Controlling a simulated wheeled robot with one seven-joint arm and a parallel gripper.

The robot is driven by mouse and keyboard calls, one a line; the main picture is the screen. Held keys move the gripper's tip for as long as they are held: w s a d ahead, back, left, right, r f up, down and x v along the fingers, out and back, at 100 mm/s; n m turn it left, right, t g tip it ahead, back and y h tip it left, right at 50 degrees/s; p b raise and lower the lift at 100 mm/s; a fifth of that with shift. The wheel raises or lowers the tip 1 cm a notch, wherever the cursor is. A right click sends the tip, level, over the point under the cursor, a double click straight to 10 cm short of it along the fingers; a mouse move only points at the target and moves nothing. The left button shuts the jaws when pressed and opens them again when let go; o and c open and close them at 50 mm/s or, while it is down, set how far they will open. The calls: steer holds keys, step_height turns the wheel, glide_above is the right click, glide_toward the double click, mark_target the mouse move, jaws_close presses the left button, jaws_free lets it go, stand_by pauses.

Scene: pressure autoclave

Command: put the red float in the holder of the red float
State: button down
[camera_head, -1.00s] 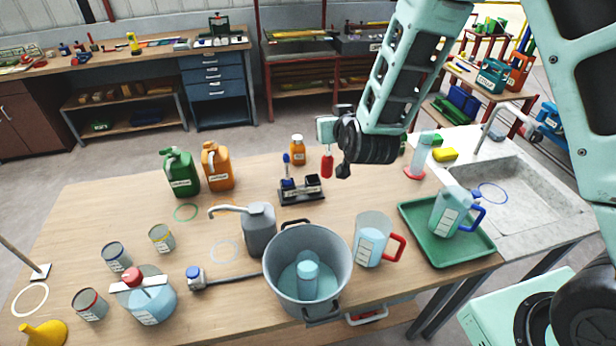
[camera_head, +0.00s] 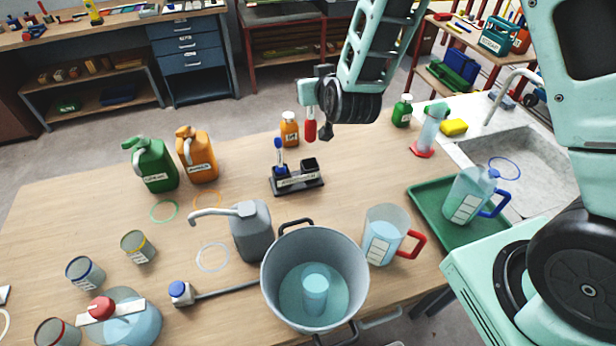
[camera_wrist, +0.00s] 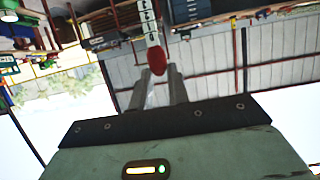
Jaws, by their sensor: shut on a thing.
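My gripper (camera_head: 318,92) is shut on the red float (camera_head: 310,130), which hangs roughly upright with its red end down. In the wrist view the red float (camera_wrist: 157,62) shows its red bulb and a white marked strip at the fingertips (camera_wrist: 162,82). The black holder (camera_head: 297,184) stands on the table below and slightly left of the float, clearly apart from it. A blue float (camera_head: 280,160) stands in the holder's left part. The holder's right part has a dark, empty-looking opening. Which place is for the red float cannot be read.
An orange bottle (camera_head: 289,129) stands just behind the holder. A grey jug (camera_head: 252,232) and a large pot (camera_head: 315,275) stand in front. A measuring jug (camera_head: 385,235) is at front right. The table right of the holder is clear.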

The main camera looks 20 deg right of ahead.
steer(key=b, duration=0.4)
glide_above(312, 134)
step_height(312, 134, down, 5)
steer(key=shift+s+f+p, duration=0.15)
steer(key=shift+f+p, duration=1.6)
steer(key=shift+f, duration=3.35)
steer(key=c, duration=1.8)
jaws_free()
steer(key=o, duration=0.5)
steer(key=shift+c, duration=0.2)
